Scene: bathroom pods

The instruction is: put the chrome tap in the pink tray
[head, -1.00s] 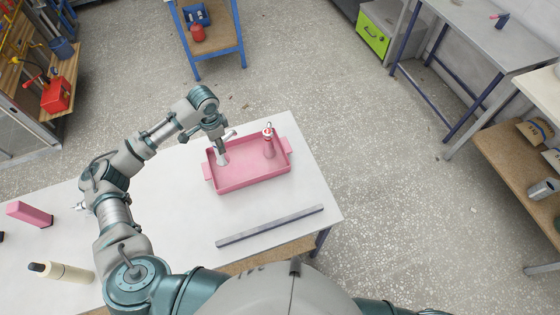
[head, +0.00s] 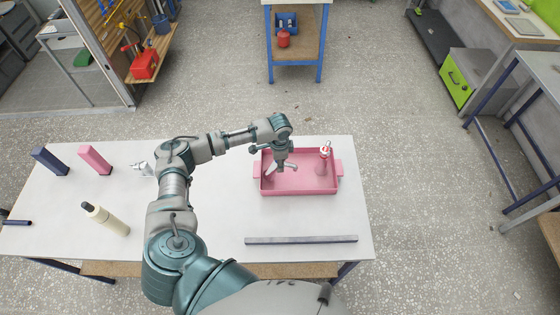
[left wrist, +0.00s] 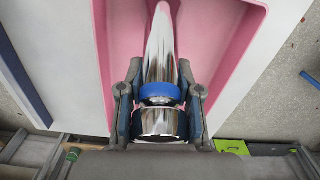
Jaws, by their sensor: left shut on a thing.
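The chrome tap (left wrist: 161,55), with a blue ring, is between the fingers of my left gripper (left wrist: 160,105) in the left wrist view. The gripper is shut on it, and its far end points over the pink tray. In the head view my left gripper (head: 281,166) is over the left part of the pink tray (head: 300,188), with shiny parts of the tap (head: 291,166) showing beside the fingers. Whether the tap touches the tray floor I cannot tell. My right gripper is not in view.
A pink bottle with a red-and-white top (head: 325,160) stands in the tray's right part. A grey bar (head: 301,240) lies in front. A cream bottle (head: 106,218), pink block (head: 95,158), dark blue block (head: 50,161) and another shiny object (head: 141,168) are on the left.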

